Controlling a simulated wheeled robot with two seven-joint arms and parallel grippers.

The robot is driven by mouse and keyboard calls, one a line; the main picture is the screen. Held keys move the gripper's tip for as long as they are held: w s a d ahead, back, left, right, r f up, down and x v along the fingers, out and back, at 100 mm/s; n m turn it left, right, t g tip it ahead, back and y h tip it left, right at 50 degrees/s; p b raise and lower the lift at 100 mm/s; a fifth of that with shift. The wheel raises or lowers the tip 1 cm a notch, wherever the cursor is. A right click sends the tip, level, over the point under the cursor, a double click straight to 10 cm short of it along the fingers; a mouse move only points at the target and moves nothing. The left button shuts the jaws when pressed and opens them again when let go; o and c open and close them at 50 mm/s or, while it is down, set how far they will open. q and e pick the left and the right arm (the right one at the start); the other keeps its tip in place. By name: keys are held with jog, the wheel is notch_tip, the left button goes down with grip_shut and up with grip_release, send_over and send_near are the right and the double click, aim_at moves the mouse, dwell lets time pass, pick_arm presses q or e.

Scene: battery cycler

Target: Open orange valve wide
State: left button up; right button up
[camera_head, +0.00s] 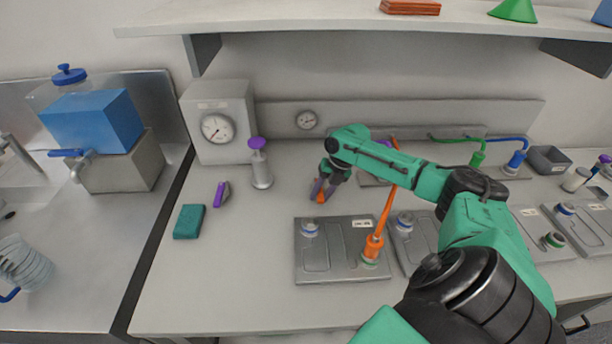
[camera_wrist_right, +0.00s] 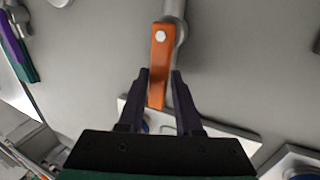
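The orange valve handle (camera_wrist_right: 158,66) shows in the right wrist view as a flat bar with a pale bolt at its far end, on a grey pipe (camera_wrist_right: 178,20). My right gripper (camera_wrist_right: 162,74) has its two dark purple fingers apart, one on each side of the handle's near end. A narrow gap shows beside the right finger; contact at the tips is hard to tell. In the head view my right gripper (camera_head: 323,190) reaches down to the table, with a bit of the orange handle (camera_head: 320,197) between its fingers and the pipe hidden. My left gripper is not in view.
A flat grey plate module (camera_head: 325,262) lies in front of the gripper, with an orange cable plug (camera_head: 373,246) whose cable rises close by my right arm. A purple-topped cylinder (camera_head: 260,165), a teal block (camera_head: 189,221) and a gauge box (camera_head: 218,120) stand to the left.

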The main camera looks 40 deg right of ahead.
jog(key=shift+o, duration=1.2)
jog(key=shift+s+d, duration=0.1)
jog(key=shift+d, duration=0.05)
jog(key=p+v, duration=0.7)
jog(key=v, duration=0.1)
jog(key=shift+p, duration=0.3)
jog(key=shift+s+d, duration=0.1)
